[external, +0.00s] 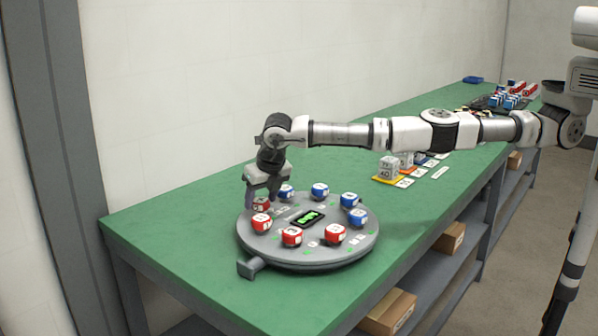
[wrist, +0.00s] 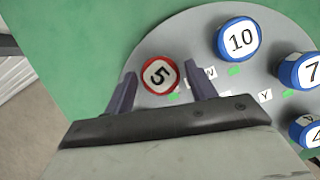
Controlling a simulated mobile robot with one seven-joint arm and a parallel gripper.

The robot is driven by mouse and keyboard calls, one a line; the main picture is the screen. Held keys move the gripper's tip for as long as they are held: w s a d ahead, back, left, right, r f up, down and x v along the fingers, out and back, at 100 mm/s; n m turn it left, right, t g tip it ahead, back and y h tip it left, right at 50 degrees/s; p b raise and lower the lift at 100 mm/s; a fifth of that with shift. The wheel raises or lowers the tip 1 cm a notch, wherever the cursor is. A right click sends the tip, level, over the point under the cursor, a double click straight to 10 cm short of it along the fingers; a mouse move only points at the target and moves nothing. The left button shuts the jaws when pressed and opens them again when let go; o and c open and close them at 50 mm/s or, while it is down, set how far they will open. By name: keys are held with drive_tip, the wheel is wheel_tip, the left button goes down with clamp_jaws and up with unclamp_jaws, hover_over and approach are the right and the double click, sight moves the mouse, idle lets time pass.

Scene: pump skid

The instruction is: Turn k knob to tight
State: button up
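A round grey turntable panel (external: 310,258) on the green bench carries a ring of red and blue numbered knobs. A red knob with a white face marked 5 (wrist: 159,75) lies between the fingertips of my gripper (wrist: 160,70) in the wrist view, with a small gap on each side. In the external view my gripper (external: 262,196) points down over this red knob (external: 261,204) at the panel's far left. My gripper is open. Small letter labels sit beside the knobs; one reads Y (wrist: 265,96). I cannot make out a K label.
Close to the held-over knob are blue knobs, one marked 10 (wrist: 238,39) and one marked 7 (wrist: 300,70). A dark display (external: 308,218) sits mid-panel. Number blocks (external: 389,168) stand farther along the green bench (external: 190,185). A wall runs behind it.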

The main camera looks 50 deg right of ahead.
drive_tip(key=shift+o, duration=0.5)
drive_tip(key=shift+s+a+r+b, duration=0.1)
drive_tip(key=shift+s+r+b, duration=0.1)
drive_tip(key=shift+r+b, duration=0.15)
drive_tip(key=b+v, duration=0.3)
drive_tip(key=v, duration=1)
